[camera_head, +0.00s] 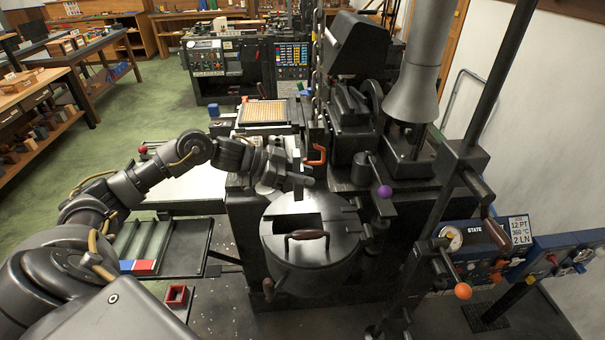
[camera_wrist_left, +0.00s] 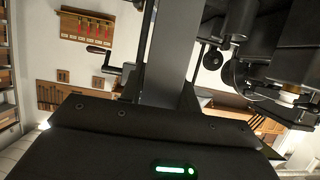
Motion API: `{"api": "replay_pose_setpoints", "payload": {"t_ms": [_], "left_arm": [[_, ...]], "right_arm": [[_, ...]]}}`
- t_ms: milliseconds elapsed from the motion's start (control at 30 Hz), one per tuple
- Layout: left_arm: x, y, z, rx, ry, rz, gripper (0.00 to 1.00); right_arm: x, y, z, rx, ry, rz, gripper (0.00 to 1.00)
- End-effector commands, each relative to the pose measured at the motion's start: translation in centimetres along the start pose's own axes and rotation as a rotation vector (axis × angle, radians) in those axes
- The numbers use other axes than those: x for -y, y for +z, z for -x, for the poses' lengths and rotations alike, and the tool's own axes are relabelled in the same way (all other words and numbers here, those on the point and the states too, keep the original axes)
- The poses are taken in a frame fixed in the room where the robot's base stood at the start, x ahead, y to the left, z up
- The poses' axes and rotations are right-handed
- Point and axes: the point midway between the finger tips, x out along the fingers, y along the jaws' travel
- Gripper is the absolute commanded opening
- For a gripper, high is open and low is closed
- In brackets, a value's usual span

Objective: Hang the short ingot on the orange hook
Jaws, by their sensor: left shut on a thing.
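The orange hook (camera_head: 316,156) hangs at the lower end of a dark chain (camera_head: 318,70), above the machine and left of its black column. My left gripper (camera_head: 290,181) is just below and left of the hook. In the left wrist view, a flat grey bar, which looks like the short ingot (camera_wrist_left: 174,55), stands out from my left gripper (camera_wrist_left: 165,100), which is shut on it. In the head view the ingot is hard to make out against the dark gripper. I see no contact between ingot and hook. My right gripper is not in view.
A round lidded pot (camera_head: 310,245) with a brown handle stands in front of the hook. A purple-knobbed lever (camera_head: 385,191) is to its right. A tray (camera_head: 190,250) with grey bars and a red-and-blue block (camera_head: 138,267) lies at left. A red square holder (camera_head: 177,294) is below it.

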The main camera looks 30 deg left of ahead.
Motion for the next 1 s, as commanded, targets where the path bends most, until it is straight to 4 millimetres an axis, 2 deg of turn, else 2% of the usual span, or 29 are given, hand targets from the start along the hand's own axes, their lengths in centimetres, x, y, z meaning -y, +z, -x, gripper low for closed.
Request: {"api": "replay_pose_setpoints", "payload": {"t_ms": [367,1000], "left_arm": [[0.1,-0.5,-0.2,-0.006,-0.002,-0.003,0.0],[0.0,-1.2,-1.8,-0.007,-0.001,-0.003,0.0]], "right_arm": [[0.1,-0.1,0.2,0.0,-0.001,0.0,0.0],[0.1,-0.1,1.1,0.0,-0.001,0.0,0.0]]}}
